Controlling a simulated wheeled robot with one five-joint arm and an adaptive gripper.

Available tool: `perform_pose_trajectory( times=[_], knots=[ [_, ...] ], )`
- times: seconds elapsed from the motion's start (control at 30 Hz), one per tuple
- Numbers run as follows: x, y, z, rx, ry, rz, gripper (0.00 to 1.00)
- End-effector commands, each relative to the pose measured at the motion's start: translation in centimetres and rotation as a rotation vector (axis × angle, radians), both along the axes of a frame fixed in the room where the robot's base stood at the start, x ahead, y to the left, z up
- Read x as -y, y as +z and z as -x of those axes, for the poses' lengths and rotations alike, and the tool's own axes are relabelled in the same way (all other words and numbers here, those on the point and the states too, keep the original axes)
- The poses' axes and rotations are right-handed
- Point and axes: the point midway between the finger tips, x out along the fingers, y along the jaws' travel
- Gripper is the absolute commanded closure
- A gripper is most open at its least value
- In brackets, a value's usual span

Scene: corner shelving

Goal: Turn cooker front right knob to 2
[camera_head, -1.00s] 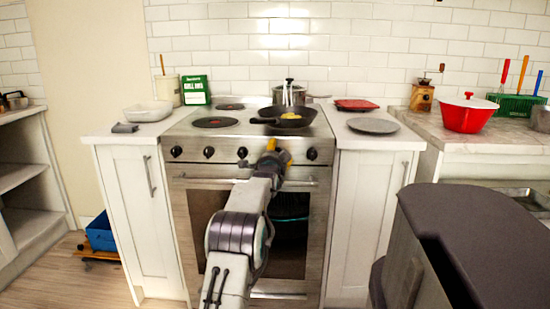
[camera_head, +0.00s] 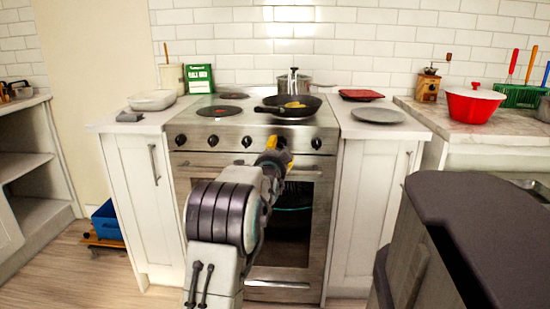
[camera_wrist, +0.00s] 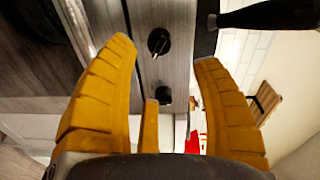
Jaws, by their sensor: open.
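The cooker (camera_head: 262,170) has a row of black knobs along its steel front panel. The front right knob (camera_head: 316,143) shows at the panel's right end, just right of my gripper (camera_head: 281,150). My gripper hides part of the panel. In the wrist view, my gripper (camera_wrist: 160,75) has its yellow fingers spread wide and empty. Two knobs show between the fingers; the lower one, near the panel's end, looks like the front right knob (camera_wrist: 163,95). The fingers appear apart from it. Its number marks are too small to read.
A black frying pan (camera_head: 288,107) and a steel pot (camera_head: 293,84) stand on the hob, with the pan's handle pointing left. A grey plate (camera_head: 377,115) lies on the right worktop. The oven handle (camera_head: 215,165) runs below the knobs.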

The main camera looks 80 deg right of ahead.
Motion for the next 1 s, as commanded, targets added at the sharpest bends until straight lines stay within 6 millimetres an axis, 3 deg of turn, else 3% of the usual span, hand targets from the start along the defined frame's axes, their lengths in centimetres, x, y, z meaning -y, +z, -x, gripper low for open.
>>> perform_pose_trajectory(
  times=[0.4, 1.0],
  knots=[
    [-2.7, 0.2, 0.0, 0.000, 0.000, 0.001, 0.41],
    [-2.9, 0.2, 0.0, 0.000, 0.000, 0.000, 0.41]
  ],
)
